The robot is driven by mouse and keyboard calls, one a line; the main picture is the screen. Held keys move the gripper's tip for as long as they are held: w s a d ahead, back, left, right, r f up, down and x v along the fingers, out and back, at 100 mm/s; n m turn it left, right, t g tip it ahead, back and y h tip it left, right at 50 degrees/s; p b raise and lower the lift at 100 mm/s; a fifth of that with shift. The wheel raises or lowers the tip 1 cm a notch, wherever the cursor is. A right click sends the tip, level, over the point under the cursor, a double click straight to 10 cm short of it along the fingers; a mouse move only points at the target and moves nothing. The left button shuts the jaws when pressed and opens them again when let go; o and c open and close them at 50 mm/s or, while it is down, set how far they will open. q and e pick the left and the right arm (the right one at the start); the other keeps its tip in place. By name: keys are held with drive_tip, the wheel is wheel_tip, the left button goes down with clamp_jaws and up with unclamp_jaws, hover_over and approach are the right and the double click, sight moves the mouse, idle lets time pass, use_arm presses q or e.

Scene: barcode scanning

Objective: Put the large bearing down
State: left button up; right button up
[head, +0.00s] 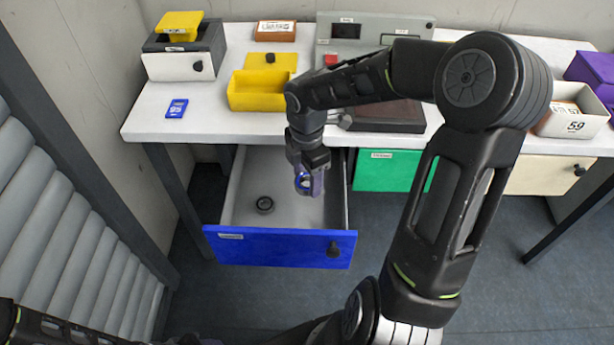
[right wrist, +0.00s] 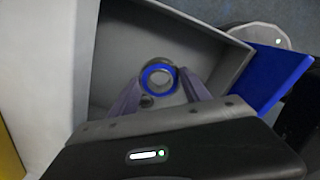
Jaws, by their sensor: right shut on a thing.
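My right gripper (head: 312,182) is shut on the large bearing (head: 302,181), a ring with a blue band, and holds it over the open blue-fronted drawer (head: 278,246). In the right wrist view the bearing (right wrist: 158,66) sits upright to the camera between the two fingers, with the grey drawer floor behind it. A dark ring-shaped bearing (head: 264,204) lies on the drawer floor, left of my gripper. A small dark round part shows just below the held bearing in the right wrist view. My left gripper is out of view.
The drawer floor around the dark ring is bare. A green drawer (head: 388,172) is beside it on the right. The white table (head: 215,122) above carries a yellow open box (head: 252,103), a blue card (head: 177,108) and a grey device with a screen (head: 345,31).

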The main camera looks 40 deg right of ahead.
drive_tip(key=shift+w, duration=0.1)
drive_tip(key=w+a+r+m, duration=0.4)
drive_tip(key=w+a+m, duration=0.6)
drive_tip(key=m, duration=0.7)
drive_tip(key=shift+a+r, duration=0.2)
drive_tip(key=shift+a, duration=0.9)
